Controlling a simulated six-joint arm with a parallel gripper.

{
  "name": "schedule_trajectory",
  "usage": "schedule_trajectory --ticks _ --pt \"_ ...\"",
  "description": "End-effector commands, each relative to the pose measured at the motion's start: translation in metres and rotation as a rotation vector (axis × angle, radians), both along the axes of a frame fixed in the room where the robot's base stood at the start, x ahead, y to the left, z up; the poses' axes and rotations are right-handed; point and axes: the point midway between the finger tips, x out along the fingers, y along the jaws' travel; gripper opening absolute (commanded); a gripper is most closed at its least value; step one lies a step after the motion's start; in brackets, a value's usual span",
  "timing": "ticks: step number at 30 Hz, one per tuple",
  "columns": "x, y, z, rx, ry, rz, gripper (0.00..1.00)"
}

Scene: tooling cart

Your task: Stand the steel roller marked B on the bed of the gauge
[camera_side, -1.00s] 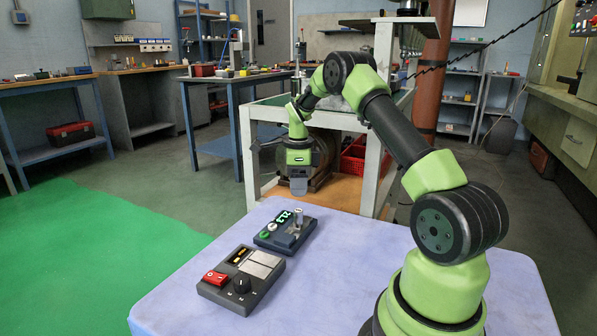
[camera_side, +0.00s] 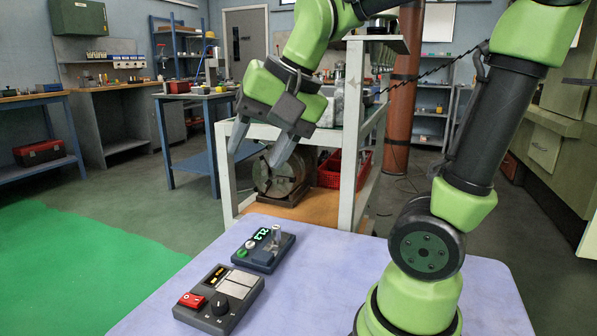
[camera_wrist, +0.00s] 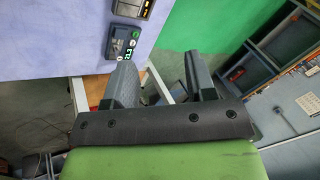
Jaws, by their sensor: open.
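The gauge (camera_side: 262,262) is a small dark blue-grey unit with a lit green display, lying on the pale lilac cart top. A small upright steel cylinder (camera_side: 276,234) stands at its right part. I cannot tell whether it is roller B or a post of the gauge, and no letter is readable. My gripper (camera_side: 257,155) is open with nothing between its fingers, high above and behind the gauge, tilted downward. In the wrist view the two fingers (camera_wrist: 163,78) are apart and the gauge (camera_wrist: 121,42) shows beyond the left finger.
A grey box (camera_side: 219,318) with a red switch, a black knob and two light plates sits in front of the gauge. The rest of the cart top (camera_side: 325,275) is clear. A white-framed bench (camera_side: 348,140) with a red crate (camera_side: 331,172) stands behind the cart.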

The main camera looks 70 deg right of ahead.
Motion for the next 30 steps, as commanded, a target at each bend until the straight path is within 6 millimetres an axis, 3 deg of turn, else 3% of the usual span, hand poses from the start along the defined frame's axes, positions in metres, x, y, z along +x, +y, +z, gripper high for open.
schedule_trajectory --ticks 3,9,30 --pt "-0.036 0.024 -0.002 -0.085 -0.097 0.245 0.51" --pt "-0.067 0.04 -0.013 -0.178 -0.193 0.477 0.51" --pt "-0.072 0.041 -0.015 -0.195 -0.205 0.514 0.51"
